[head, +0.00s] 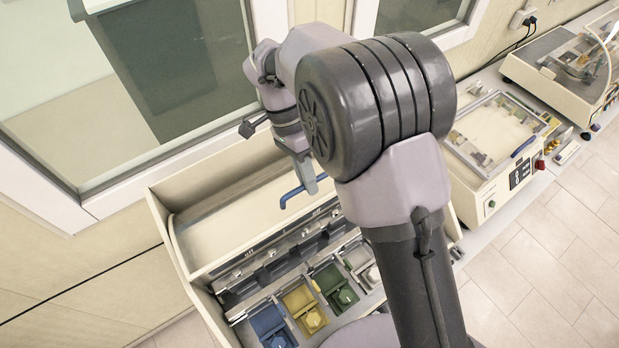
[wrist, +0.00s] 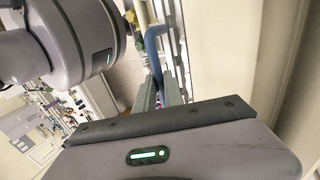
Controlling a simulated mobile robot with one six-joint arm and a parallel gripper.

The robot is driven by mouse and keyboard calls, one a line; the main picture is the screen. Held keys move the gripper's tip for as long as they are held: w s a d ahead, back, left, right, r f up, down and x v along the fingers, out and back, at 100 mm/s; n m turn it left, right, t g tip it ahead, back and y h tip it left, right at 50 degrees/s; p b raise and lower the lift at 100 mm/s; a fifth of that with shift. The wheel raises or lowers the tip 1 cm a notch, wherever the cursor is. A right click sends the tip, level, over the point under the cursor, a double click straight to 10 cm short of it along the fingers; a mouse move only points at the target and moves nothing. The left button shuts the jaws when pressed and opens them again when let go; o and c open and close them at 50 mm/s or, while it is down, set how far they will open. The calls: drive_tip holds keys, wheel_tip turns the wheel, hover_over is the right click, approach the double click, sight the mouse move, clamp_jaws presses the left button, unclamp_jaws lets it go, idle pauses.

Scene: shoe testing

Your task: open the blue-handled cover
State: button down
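The blue handle (head: 290,197) is above the long cream machine, at the upper front of its cream trough. My gripper (head: 305,172) reaches down to it from above, and my arm hides part of the machine. In the wrist view the blue handle (wrist: 155,52) runs down between the two grey fingers of my gripper (wrist: 161,92), which are close on either side of it and look shut on it. The cover's outline is hard to make out, so I cannot tell how far it is open.
Blue, yellow and green pieces (head: 326,284) sit in a row of bays at the machine's front. A window frame (head: 165,148) is close behind. A second machine with a blue-handled clear lid (head: 497,130) stands right. Tiled floor (head: 545,245) is clear at right.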

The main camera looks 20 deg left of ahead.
drive_tip(key=c, duration=1.8)
unclamp_jaws()
drive_tip(key=shift+w+a+r, duration=0.1)
drive_tip(key=shift+a+r, duration=0.05)
drive_tip(key=o, duration=0.3)
drive_tip(key=shift+a, duration=0.25)
drive_tip(key=shift+o, duration=0.2)
drive_tip(key=shift+w+a, duration=0.15)
drive_tip(key=shift+a, duration=0.1)
drive_tip(key=shift+d, duration=0.35)
drive_tip(key=shift+a+r, duration=0.15)
drive_tip(key=p+v, duration=0.3)
drive_tip(key=v, duration=1.3)
drive_tip(key=shift+r+p, duration=0.4)
drive_tip(key=shift+w+a, duration=0.1)
drive_tip(key=shift+a, duration=0.05)
